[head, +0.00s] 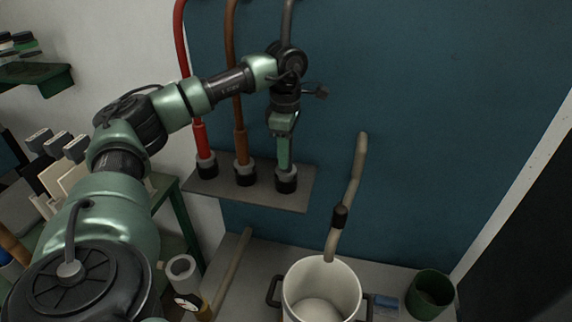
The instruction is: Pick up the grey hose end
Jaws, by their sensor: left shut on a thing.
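The grey hose (288,18) comes down from the top of the head view and passes behind my left arm. My left gripper (284,160) points down, shut on the grey hose end just above the rightmost black socket (286,181) on the grey shelf (250,198). The hose end itself is mostly hidden by the gripper. I cannot tell whether it still sits in the socket. My right gripper is not in view.
A red hose (182,60) and a brown hose (239,125) stand in sockets left of the gripper. Below are a white pot (350,283), a bent beige tube (352,185) with a black collar, and a green cup (430,295). The blue wall (440,130) at right is clear.

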